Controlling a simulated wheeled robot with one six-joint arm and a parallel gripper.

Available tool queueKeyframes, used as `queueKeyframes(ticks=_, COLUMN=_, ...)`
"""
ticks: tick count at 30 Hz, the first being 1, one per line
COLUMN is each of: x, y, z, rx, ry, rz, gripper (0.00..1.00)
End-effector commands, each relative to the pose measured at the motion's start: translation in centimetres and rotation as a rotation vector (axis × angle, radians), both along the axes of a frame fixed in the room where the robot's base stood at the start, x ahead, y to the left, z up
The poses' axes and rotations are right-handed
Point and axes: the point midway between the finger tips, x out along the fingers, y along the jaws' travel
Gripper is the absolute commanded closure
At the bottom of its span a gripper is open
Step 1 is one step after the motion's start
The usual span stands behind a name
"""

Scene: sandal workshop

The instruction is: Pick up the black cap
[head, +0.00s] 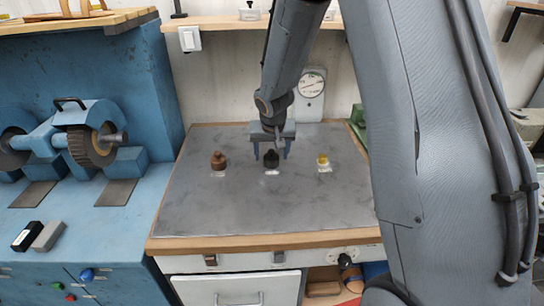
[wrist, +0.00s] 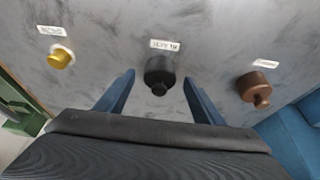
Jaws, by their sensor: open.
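The black cap (head: 271,158) stands on the grey worktop (head: 270,205) between a brown cap (head: 218,160) on the left and a small yellow piece (head: 322,159) on the right. In the wrist view the black cap (wrist: 160,74) appears between and just beyond the two blue fingers of my gripper (wrist: 160,95). My gripper (head: 270,150) is open and empty, low over the table at the black cap. I cannot tell whether a finger touches it. A white label reading BLACK (wrist: 165,45) lies by it.
The brown cap (wrist: 254,88) and yellow piece (wrist: 61,57) stand on either side with their own labels, clear of the fingers. A dial gauge (head: 311,86) is behind the table. A blue grinding machine (head: 88,140) stands at left. The front of the worktop is clear.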

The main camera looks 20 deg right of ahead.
Motion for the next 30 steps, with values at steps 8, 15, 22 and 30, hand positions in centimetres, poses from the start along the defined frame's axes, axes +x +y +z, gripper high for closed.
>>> queueKeyframes(ticks=8, x=0.56, y=-0.09, z=-1.3, rx=0.001, ry=-0.001, rz=-0.001, gripper=0.38)
queueKeyframes(ticks=15, x=0.53, y=-0.1, z=-1.29, rx=0.0, ry=0.0, rz=0.0, gripper=0.51)
queueKeyframes(ticks=22, x=0.51, y=-0.09, z=-1.29, rx=0.0, ry=0.0, rz=0.0, gripper=0.8)
queueKeyframes(ticks=30, x=0.55, y=-0.12, z=-0.64, rx=0.0, ry=-0.001, rz=-0.001, gripper=0.8)
